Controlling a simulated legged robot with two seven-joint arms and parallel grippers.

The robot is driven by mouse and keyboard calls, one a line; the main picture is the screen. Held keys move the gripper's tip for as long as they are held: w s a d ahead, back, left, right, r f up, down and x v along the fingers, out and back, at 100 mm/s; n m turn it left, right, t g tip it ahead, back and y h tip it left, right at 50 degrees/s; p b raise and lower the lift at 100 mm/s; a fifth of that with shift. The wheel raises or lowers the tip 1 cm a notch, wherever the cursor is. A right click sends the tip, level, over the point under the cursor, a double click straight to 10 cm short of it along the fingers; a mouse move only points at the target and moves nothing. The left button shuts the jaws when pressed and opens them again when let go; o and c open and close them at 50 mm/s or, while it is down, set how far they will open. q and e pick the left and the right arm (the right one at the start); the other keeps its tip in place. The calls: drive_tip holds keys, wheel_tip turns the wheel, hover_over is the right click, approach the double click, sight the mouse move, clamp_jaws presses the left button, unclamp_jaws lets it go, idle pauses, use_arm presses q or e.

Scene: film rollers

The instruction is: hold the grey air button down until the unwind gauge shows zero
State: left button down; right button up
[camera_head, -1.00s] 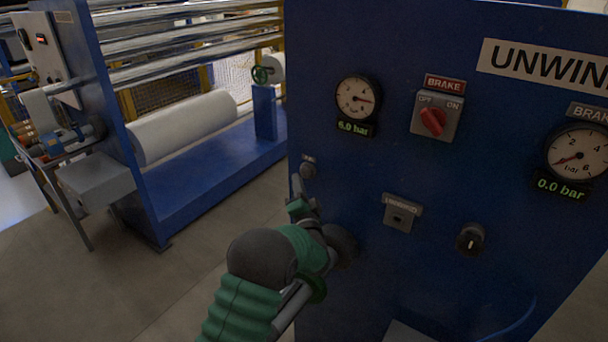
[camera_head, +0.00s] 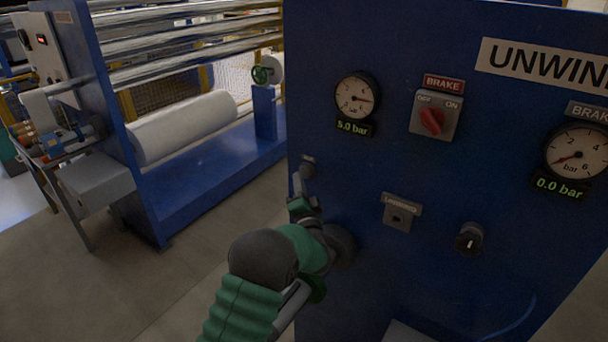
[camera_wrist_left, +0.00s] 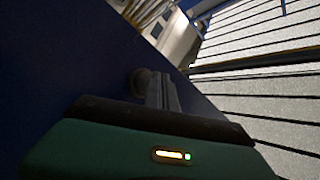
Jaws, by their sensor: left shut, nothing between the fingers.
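The air button (camera_head: 307,168) is a small round grey knob under a small label on the blue panel's left side. My left gripper (camera_head: 299,181) is shut and empty, with its fingertips at the button. In the left wrist view the fingers (camera_wrist_left: 163,92) reach the round button (camera_wrist_left: 140,82); whether it is pressed in is hard to see. The left gauge (camera_head: 357,97) above reads 5.0 bar on its green display. The right gauge (camera_head: 577,152), under a partly cut-off brake label, reads 0.0 bar. My right gripper is out of view.
The blue panel (camera_head: 440,40) also carries a red brake switch (camera_head: 432,121), a small labelled plate (camera_head: 401,213) and a black knob (camera_head: 469,239). A roller machine with a white roll (camera_head: 185,125) stands at the left. The floor between is clear.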

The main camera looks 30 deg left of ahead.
use_arm(q)
drive_tip(key=shift+w+d+r, duration=0.1)
drive_tip(key=shift+w, duration=0.6)
idle(1.6)
idle(1.9)
drive_tip(key=shift+s, duration=0.9)
drive_tip(key=s, duration=0.5)
drive_tip(key=shift+a, duration=0.25)
